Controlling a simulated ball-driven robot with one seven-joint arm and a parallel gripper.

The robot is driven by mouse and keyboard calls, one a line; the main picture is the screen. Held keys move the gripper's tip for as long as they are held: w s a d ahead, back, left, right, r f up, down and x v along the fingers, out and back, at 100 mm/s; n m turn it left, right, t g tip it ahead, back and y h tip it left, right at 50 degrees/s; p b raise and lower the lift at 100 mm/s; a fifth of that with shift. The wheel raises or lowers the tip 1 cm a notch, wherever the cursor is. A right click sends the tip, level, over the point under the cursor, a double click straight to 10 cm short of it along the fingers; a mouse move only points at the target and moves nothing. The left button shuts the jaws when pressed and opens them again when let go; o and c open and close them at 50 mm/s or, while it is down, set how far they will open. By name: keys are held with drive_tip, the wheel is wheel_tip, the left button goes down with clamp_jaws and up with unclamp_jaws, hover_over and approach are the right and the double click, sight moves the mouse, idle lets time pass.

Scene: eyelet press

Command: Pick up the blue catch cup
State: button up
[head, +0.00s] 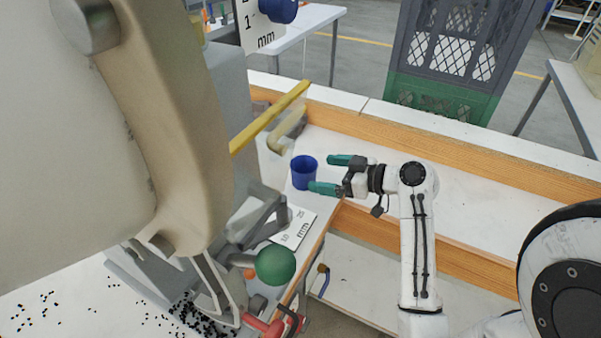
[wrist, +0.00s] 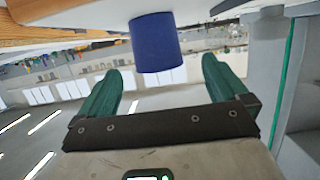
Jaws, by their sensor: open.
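The blue catch cup (head: 303,172) stands upright on the white bench top, close to the press, in the head view. In the wrist view the cup (wrist: 156,42) shows upside down, ahead of the fingers and between their lines. My gripper (head: 328,174) has two green fingers, spread open and pointing left at the cup. The fingertips are close to the cup's right side in the head view. In the wrist view the gripper (wrist: 163,75) is empty. I cannot tell whether a fingertip touches the cup.
The grey press (head: 230,120) stands just left of the cup. A green ball knob (head: 276,266) and a label card (head: 294,228) are in front. A wooden rail (head: 440,152) runs behind. Black bits (head: 195,318) lie scattered at lower left.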

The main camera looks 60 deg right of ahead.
sight(293, 165)
drive_tip(key=p+x, duration=0.1)
drive_tip(key=x, duration=0.6)
drive_tip(key=shift+w+d, duration=0.2)
drive_tip(key=c, duration=1)
drive_tip(key=shift+r, duration=0.1)
drive_tip(key=shift+r, duration=0.45)
drive_tip(key=s+a+r, duration=0.2)
drive_tip(key=s+r, duration=0.2)
drive_tip(key=s+a+r+p, duration=0.1)
drive_tip(key=s+a+r, duration=0.1)
drive_tip(key=s+r, duration=0.2)
drive_tip(key=s+a+r+p, duration=0.1)
drive_tip(key=s+a+r, duration=0.1)
drive_tip(key=s+r, duration=0.2)
drive_tip(key=shift+s, duration=0.4)
